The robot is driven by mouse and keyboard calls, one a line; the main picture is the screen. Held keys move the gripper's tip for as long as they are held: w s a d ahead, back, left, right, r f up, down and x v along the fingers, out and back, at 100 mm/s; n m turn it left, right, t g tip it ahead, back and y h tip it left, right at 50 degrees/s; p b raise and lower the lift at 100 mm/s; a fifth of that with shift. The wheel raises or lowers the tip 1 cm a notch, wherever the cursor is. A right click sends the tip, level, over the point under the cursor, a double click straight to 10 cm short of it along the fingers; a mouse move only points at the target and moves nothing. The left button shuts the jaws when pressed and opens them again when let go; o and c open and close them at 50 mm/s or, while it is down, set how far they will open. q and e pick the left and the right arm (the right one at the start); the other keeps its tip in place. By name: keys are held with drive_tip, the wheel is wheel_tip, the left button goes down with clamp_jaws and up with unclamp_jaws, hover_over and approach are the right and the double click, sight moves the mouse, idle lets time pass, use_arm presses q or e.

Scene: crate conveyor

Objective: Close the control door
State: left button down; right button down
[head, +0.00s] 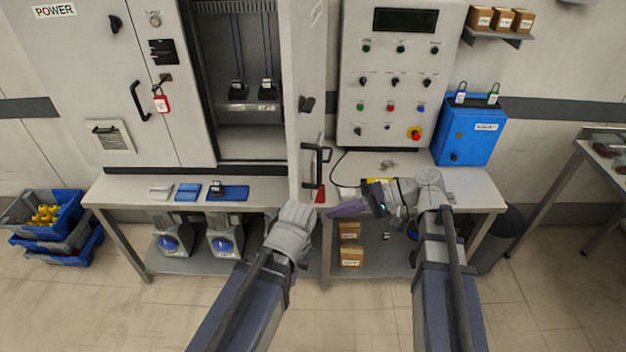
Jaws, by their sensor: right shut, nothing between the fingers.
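The control door (305,90) is a pale grey panel standing swung out from the open cabinet (238,145), seen nearly edge-on at the opening's right side. Its black handle (312,165) is on the face turned right. My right gripper (335,210) is shut and empty, pointing left just below and right of the handle; I cannot tell whether it touches the door. My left gripper (297,214) is near the door's lower edge, in front of the bench; its fingers are mostly hidden by the wrist.
The bench (130,188) carries a blue tray and small items left of the door. A control panel (400,75) with buttons stands right of the door, beside a blue lock box (470,135). Blue crates (55,245) sit on the floor at left. The front floor is clear.

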drive_tip(key=w+d+r+m+t+y+b, duration=0.1)
drive_tip(key=w+d+r+t+y, duration=0.3)
drive_tip(key=d+r, duration=0.3)
drive_tip(key=g, duration=0.1)
approach(298, 170)
drive_tip(key=shift+y, duration=0.4)
drive_tip(key=a, duration=0.2)
drive_tip(key=w+a, duration=0.1)
drive_tip(key=a, duration=0.1)
drive_tip(key=a+f, duration=0.1)
drive_tip(key=a, duration=0.1)
drive_tip(key=shift+w+a, duration=0.25)
drive_tip(key=shift+w, duration=0.1)
drive_tip(key=shift+a, duration=0.15)
